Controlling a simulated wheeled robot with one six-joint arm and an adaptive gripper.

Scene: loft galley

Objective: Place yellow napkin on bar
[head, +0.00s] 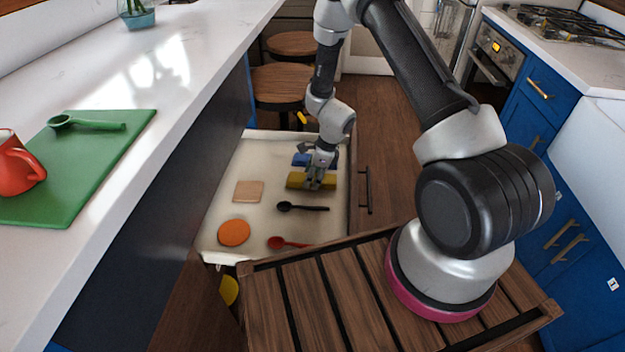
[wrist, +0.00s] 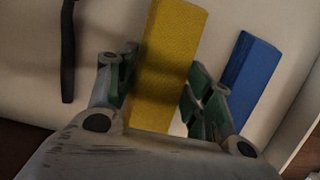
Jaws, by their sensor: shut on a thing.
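The yellow napkin (head: 298,180) is a folded, bar-shaped cloth in a pale open drawer or tray. In the wrist view the napkin (wrist: 172,58) runs up between the two fingers. My gripper (head: 316,182) reaches down over it and is shut on it; the fingers also show in the wrist view (wrist: 160,85), one on each side. The napkin seems to be at the tray floor; whether it is lifted I cannot tell. The bar (head: 190,62) is the long white counter on the left, higher than the tray.
The tray (head: 222,210) also holds a blue folded cloth (head: 300,159), a black spoon (head: 305,208), a red spoon (head: 280,243), an orange disc (head: 234,232) and a wooden square (head: 248,191). On the bar are a green mat (head: 95,150), green spoon (head: 95,125) and red mug (head: 14,168). Its middle is clear.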

